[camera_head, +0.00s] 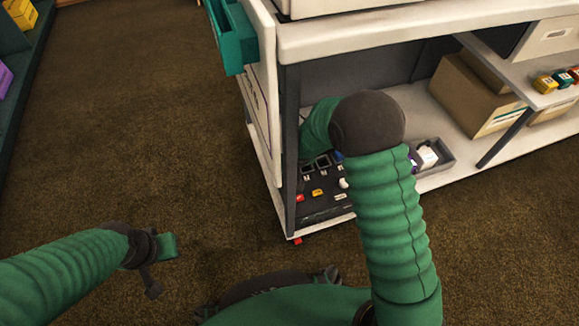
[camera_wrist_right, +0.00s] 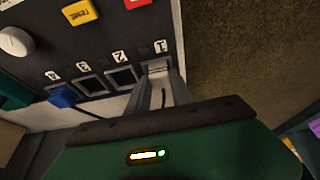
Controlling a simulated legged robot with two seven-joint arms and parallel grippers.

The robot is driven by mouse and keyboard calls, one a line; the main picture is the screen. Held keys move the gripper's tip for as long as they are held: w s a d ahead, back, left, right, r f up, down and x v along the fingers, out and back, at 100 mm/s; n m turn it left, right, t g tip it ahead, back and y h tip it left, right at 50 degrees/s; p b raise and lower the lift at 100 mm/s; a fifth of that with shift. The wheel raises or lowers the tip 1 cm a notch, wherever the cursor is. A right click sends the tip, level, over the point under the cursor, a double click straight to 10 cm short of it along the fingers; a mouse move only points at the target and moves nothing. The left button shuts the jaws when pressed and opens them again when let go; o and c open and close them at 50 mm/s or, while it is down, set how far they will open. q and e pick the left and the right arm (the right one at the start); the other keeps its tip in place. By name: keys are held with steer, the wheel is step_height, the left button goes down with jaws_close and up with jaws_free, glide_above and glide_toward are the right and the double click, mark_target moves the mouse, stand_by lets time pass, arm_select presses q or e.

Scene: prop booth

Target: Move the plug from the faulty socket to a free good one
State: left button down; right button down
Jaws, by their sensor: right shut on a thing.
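A dark socket panel (camera_head: 322,208) sits on the cart's lower shelf, partly behind my right arm. In the right wrist view, its sockets carry labels 1 to 4. My right gripper (camera_wrist_right: 163,84) is at socket 1, shut on a pale grey plug (camera_wrist_right: 158,68) there; a dark cable shows between the fingers. I cannot tell how far the plug sits in. Socket 2 (camera_wrist_right: 122,77) and socket 3 (camera_wrist_right: 91,84) look empty. A blue plug (camera_wrist_right: 62,95) is at socket 4. No fault mark is readable. My left gripper (camera_head: 160,264) hangs over the carpet, away from the panel; its jaw gap is unclear.
The panel also has a white knob (camera_wrist_right: 14,42), a yellow button (camera_wrist_right: 80,12) and red parts. A cart post (camera_head: 291,150) stands left of my right arm. A grey tray (camera_head: 437,158) and cardboard boxes (camera_head: 470,95) are to the right. Carpet at left is clear.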

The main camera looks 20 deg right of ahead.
steer(key=c, duration=1.1)
jaws_free()
steer(key=shift+o, duration=0.2)
steer(key=shift+r, duration=0.1)
steer(key=p+v, duration=0.5)
steer(key=v, duration=0.2)
steer(key=shift+s+r, duration=0.1)
